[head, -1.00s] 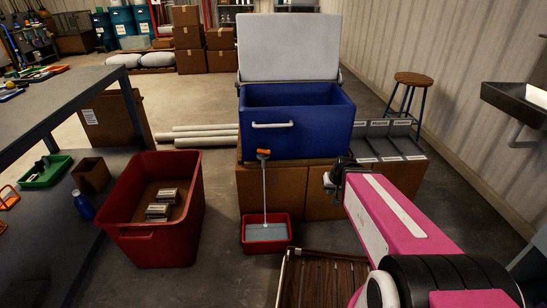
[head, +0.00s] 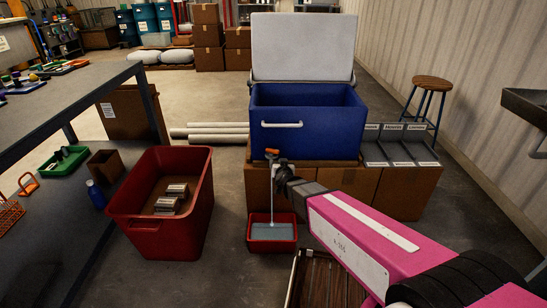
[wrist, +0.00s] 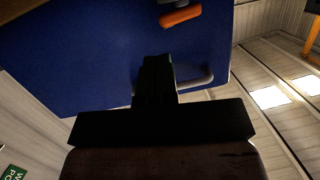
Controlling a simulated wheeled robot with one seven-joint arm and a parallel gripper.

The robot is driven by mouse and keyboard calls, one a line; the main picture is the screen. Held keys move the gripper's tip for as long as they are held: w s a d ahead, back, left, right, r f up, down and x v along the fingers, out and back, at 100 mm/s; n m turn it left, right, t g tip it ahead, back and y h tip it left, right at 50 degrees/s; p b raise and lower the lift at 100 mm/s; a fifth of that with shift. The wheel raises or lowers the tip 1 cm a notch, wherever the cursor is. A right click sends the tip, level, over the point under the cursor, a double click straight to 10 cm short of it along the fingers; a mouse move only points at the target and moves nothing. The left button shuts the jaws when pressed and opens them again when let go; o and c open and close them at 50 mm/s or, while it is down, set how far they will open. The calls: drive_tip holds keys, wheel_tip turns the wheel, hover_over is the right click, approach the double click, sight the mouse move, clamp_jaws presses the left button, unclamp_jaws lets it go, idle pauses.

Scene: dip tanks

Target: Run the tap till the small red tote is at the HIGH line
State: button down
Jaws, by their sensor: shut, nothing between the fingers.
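A blue cooler (head: 305,125) stands on brown boxes with its pale lid raised. Its tap, with an orange handle (head: 272,153), is on the front; the handle also shows in the wrist view (wrist: 181,15). A thin pale stream runs from the tap into the small red tote (head: 272,246) on the floor below. Grey-blue water (head: 272,232) lies in that tote; I cannot make out its HIGH line. My gripper (head: 281,172) is shut and empty, just below and right of the handle in the head view. I cannot tell if it touches the tap. In the wrist view my dark fingers (wrist: 157,65) are together.
A large red tote (head: 150,235) holding grey blocks stands left of the small one. A slatted wooden piece (head: 315,280) lies in front on the right. Labelled bins (head: 400,150) sit right of the cooler. A workbench (head: 75,110) runs along the left.

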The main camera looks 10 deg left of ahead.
drive_tip(key=m+t+h, duration=0.1)
drive_tip(key=t+h, duration=0.1)
approach(275, 153)
drive_tip(key=s, duration=0.2)
drive_tip(key=s+a+f+m+t+h, duration=0.1)
drive_tip(key=s+a+m+h, duration=0.2)
drive_tip(key=s+a+h, duration=0.15)
drive_tip(key=w, duration=0.4)
drive_tip(key=w+d, duration=0.1)
drive_tip(key=w, duration=0.4)
drive_tip(key=w+d, duration=0.1)
drive_tip(key=w, duration=0.3)
drive_tip(key=shift+w+d, duration=0.15)
drive_tip(key=shift+w, duration=0.25)
